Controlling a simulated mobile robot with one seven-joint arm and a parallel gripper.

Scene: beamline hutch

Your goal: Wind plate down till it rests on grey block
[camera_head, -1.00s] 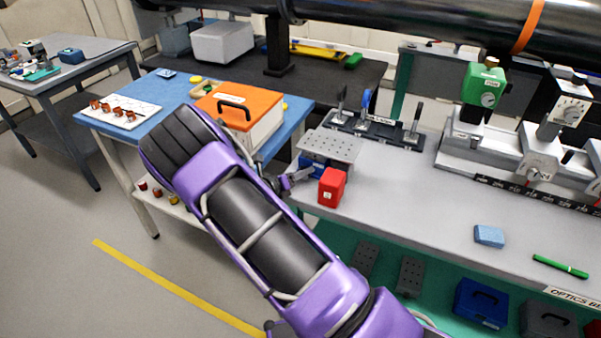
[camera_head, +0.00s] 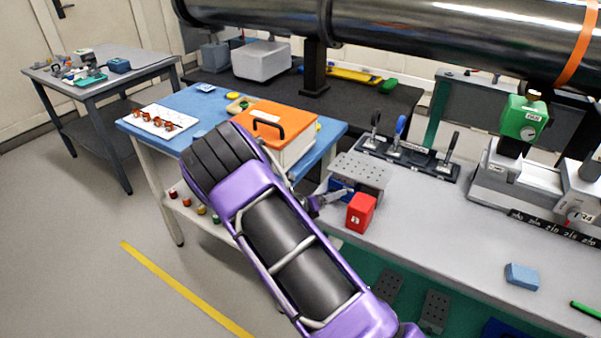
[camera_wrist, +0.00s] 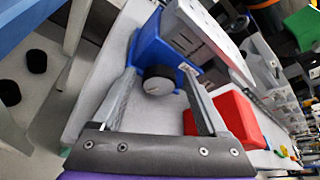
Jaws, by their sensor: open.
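The grey perforated plate (camera_head: 362,171) sits on top of a blue jack (camera_head: 337,186) at the left end of the bench. In the head view, my gripper (camera_head: 326,199) is beside the jack, partly hidden by my arm. I cannot make out a grey block or the gap under the plate.
A red block (camera_head: 360,212) stands just right of the jack, close to my right finger in the wrist view (camera_wrist: 238,118). Several toggle clamps (camera_head: 400,145) stand behind the plate. An orange-lidded box (camera_head: 277,122) is on the blue table to the left.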

